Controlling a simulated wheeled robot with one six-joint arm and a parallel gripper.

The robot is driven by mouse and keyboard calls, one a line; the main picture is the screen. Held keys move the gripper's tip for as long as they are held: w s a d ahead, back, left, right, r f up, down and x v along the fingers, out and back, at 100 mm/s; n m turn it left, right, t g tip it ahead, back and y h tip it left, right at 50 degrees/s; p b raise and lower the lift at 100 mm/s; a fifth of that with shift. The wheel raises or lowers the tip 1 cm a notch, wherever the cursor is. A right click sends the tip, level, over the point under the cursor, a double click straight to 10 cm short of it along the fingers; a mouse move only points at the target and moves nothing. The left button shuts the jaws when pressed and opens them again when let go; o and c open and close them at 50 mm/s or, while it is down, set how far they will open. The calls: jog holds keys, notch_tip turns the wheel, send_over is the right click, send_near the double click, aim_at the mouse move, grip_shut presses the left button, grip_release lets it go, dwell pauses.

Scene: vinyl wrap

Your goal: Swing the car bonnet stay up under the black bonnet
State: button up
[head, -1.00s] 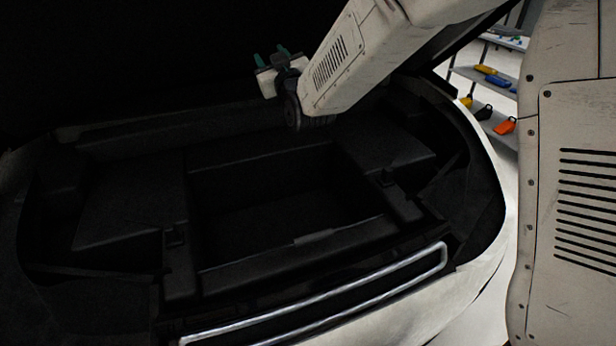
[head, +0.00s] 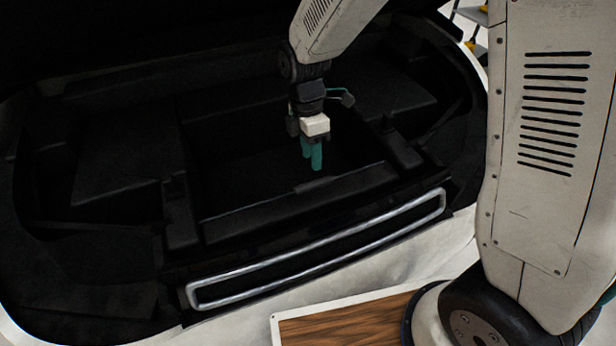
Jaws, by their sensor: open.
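My gripper (head: 312,160) points down with its green fingers over the open black compartment, near its right side. It is open, with nothing visible between the fingers. The black bonnet (head: 120,25) is a dark surface across the top of the head view; its edges are hard to make out. No separate stay rod can be picked out in the dark bay. A silver rounded loop (head: 320,262) lies along the bay's front edge; I cannot tell whether it is the stay or trim. My gripper is behind the loop and apart from it.
The compartment (head: 240,190) under my gripper looks empty, with black raised panels around it. The pale car body edge (head: 400,248) runs along the front. A wood-topped panel with a white rim (head: 274,330) is at the bottom. A shelf (head: 470,14) shows at top right.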

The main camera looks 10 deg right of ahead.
aim_at(314, 182)
jog(key=f, duration=0.2)
jog(key=s+f, duration=0.1)
jog(key=f, duration=0.4)
jog(key=shift+s+d+f, duration=0.15)
jog(key=shift+d+f, duration=0.05)
